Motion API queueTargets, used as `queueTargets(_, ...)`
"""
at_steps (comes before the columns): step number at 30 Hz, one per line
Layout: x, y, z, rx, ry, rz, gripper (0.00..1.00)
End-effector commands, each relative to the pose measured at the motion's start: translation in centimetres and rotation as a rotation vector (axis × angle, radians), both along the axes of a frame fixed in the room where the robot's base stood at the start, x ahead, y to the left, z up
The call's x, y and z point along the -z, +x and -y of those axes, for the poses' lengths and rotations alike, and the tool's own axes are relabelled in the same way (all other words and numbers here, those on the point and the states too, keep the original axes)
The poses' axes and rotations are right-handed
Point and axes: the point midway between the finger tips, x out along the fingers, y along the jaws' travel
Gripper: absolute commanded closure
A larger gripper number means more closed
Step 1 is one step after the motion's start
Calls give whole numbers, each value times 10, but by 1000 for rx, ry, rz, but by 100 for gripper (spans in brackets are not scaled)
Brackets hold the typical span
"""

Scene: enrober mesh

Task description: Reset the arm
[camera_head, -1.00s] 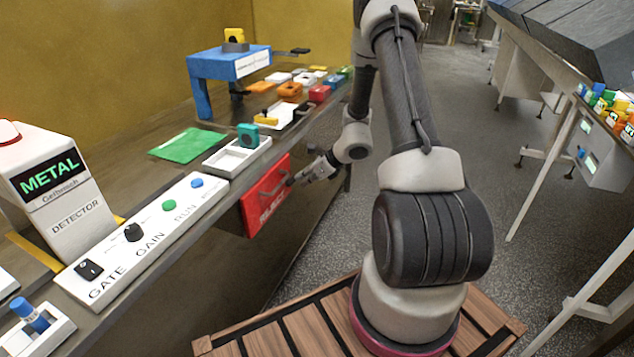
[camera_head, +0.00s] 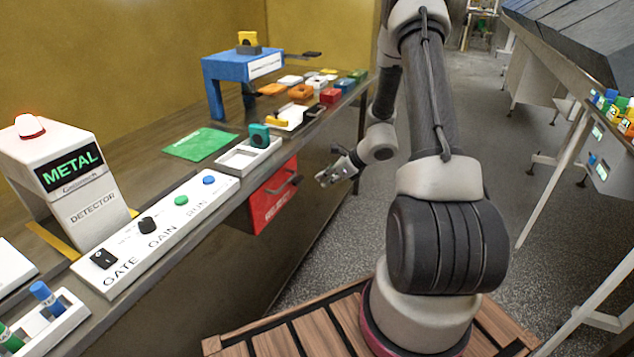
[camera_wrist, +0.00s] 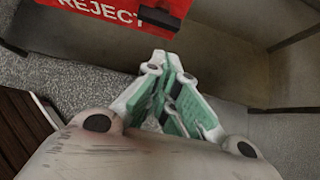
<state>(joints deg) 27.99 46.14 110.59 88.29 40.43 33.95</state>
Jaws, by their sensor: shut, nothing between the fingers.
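My gripper (camera_head: 322,180) is shut and empty in the head view, in the air to the right of the red reject drawer (camera_head: 268,207) on the bench front. There is a clear gap between the fingertips and the drawer's handle. In the wrist view my gripper (camera_wrist: 166,58) shows its fingers together, with nothing between them. The red reject drawer (camera_wrist: 60,12) is at the top of the wrist view, with its lettering and part of a dark handle visible. My arm is bent, with the forearm reaching down on the right side of the bench.
The bench holds a metal detector (camera_head: 75,185) with a lit red lamp, a control panel (camera_head: 160,232), a green mat (camera_head: 200,144), a white tray (camera_head: 232,158) and a blue stand (camera_head: 240,72). Another bench (camera_head: 590,75) stands at right. Grey floor lies between.

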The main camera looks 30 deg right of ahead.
Motion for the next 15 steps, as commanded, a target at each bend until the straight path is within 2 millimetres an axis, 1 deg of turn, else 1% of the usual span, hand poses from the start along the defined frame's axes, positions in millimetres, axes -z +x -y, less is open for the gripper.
queueTargets(1,-11,-6,6,3,-2,3,100)
queueTargets(3,-22,-16,13,2,-3,2,100)
queueTargets(7,-40,-30,24,0,-2,3,100)
queueTargets(12,-53,-41,33,1,-1,0,100)
queueTargets(15,-56,-44,34,0,-1,-1,100)
